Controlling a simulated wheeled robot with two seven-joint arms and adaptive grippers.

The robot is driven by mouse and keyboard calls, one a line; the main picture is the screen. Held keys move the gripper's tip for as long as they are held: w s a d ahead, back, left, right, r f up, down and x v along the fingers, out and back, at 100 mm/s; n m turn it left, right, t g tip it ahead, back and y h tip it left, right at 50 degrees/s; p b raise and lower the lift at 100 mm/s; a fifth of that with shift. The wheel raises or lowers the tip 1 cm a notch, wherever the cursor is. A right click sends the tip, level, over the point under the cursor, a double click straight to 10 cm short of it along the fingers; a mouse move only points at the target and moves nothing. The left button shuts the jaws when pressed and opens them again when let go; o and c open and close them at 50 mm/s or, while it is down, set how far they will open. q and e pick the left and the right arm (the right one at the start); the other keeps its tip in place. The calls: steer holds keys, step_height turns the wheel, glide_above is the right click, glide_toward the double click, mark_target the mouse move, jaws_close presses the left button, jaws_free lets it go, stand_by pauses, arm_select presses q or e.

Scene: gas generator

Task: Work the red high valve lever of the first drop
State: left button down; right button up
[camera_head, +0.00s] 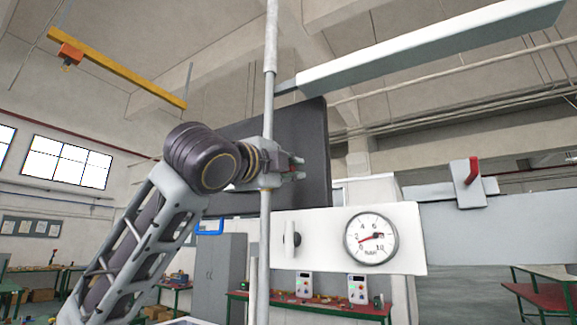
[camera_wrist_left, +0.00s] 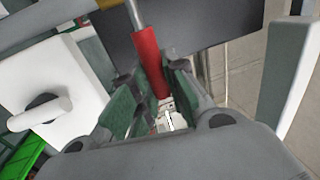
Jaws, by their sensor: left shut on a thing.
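My left gripper (camera_head: 294,168) is raised in front of a dark panel in the head view, beside a thin upright pole. In the left wrist view, the red lever (camera_wrist_left: 150,62) runs between the two green-padded fingers of the left gripper (camera_wrist_left: 155,95), which is shut on it. The lever continues upward into a thin metal rod. Another red lever (camera_head: 473,170) stands on a grey bracket at the right, apart from the gripper. My right gripper is not in view.
A white panel with a round gauge (camera_head: 371,239) and a small knob (camera_head: 292,239) is below the gripper. The upright pole (camera_head: 268,90) passes close to my left wrist. A dark panel (camera_head: 315,140) is behind the gripper. A long pale beam (camera_head: 430,45) crosses above.

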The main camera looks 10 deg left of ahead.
arm_select(q)
steer(key=shift+d+f, duration=0.1)
steer(key=shift+f, duration=0.05)
steer(key=c, duration=1.8)
jaws_free()
steer(key=o, duration=0.4)
steer(key=shift+s, duration=0.15)
steer(key=shift+v, duration=5.95)
